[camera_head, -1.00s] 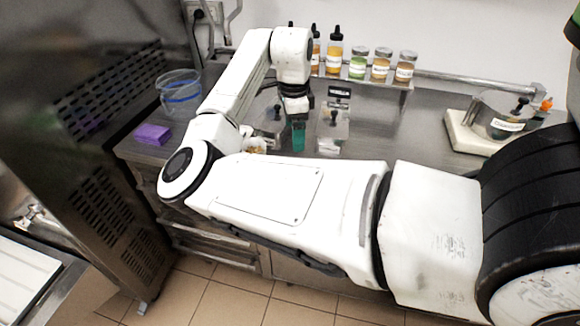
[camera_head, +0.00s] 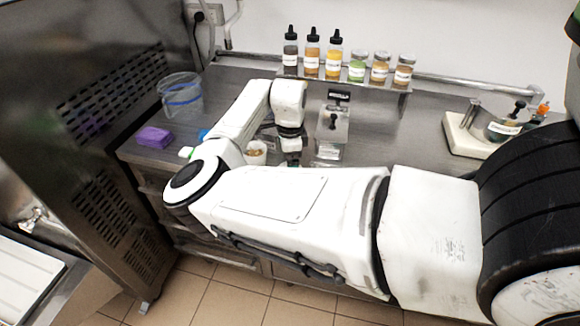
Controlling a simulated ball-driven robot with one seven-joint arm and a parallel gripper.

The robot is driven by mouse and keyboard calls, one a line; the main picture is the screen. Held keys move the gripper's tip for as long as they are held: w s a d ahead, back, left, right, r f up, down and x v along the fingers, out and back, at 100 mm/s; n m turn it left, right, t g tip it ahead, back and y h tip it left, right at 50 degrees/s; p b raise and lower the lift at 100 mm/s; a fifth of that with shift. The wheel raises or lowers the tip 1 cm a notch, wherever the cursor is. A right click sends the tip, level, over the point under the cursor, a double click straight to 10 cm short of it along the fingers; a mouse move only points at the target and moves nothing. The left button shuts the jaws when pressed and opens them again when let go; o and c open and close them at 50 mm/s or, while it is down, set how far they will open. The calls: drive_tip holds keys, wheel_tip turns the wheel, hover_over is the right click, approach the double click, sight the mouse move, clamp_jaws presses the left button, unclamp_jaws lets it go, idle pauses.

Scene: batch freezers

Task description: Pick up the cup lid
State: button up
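I cannot make out a cup lid for certain. A small white cup (camera_head: 256,153) with brownish contents stands on the steel counter, partly behind my arm. My gripper (camera_head: 291,158) points down just right of the cup, low over the counter. It is small and dark, and its fingertips are hard to see. I cannot tell whether it is open or shut, or whether it holds anything. A white-and-green item (camera_head: 186,153) and a blue item (camera_head: 203,135) show left of my forearm, mostly hidden by it.
Bottles and jars (camera_head: 333,62) line the rear shelf. A clear tub (camera_head: 181,96) and purple block (camera_head: 154,137) are at left, a scale (camera_head: 468,135) at right. The counter between container and scale is clear.

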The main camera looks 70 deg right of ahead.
drive_tip(key=shift+f, duration=0.25)
drive_tip(key=shift+c, duration=0.5)
clamp_jaws()
idle(0.4)
